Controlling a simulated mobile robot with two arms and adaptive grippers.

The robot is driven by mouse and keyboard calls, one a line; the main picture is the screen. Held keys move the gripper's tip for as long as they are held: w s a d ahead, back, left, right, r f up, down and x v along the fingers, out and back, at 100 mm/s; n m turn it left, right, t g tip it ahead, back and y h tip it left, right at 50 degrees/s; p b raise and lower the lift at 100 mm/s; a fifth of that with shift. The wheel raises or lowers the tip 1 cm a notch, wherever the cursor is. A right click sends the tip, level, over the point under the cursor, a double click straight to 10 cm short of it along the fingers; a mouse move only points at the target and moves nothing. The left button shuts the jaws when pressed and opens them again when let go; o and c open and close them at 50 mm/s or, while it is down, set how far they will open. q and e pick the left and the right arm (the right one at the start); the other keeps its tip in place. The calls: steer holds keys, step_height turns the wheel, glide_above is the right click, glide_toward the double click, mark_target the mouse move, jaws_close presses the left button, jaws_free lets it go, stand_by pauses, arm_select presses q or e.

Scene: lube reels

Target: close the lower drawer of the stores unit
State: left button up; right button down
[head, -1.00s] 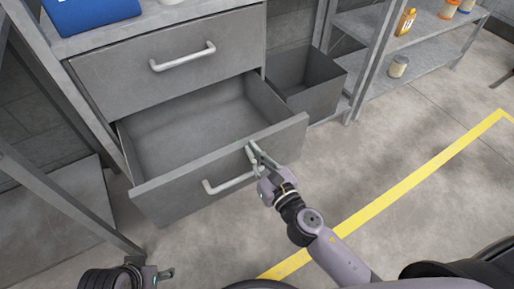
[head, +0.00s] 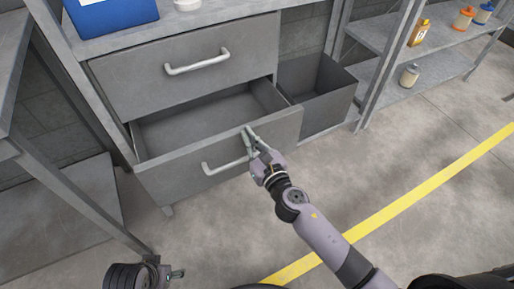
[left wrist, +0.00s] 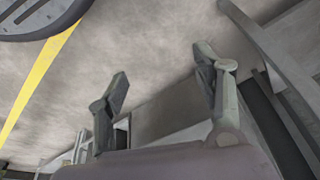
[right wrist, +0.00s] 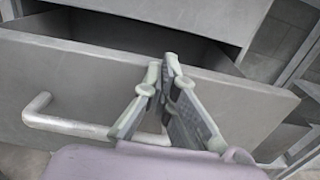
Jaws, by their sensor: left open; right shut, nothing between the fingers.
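The lower drawer (head: 165,178) of the grey stores unit is partly open, and its empty inside shows behind the front panel. It has a pale bar handle (head: 222,167). My left gripper (head: 178,273) is low at the bottom left, away from the drawer. Its fingers are spread in the left wrist view (left wrist: 160,65).
The upper drawer (head: 185,70) is shut. A grey open bin (head: 325,105) stands right of the unit. A rack (head: 385,65) with bottles and a can (head: 410,75) is further right. A grey frame (head: 75,195) stands at left. The floor right of the yellow line is clear.

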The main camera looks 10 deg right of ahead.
steer(key=x, duration=0.5)
steer(key=shift+w, duration=0.15)
arm_select(q)
steer(key=shift+b+v, duration=1.2)
steer(key=shift+v, duration=1.4)
arm_select(e)
steer(key=x, duration=0.9)
arm_select(q)
steer(key=shift+a, duration=0.1)
arm_select(e)
steer(key=shift+w+a+f, duration=0.1)
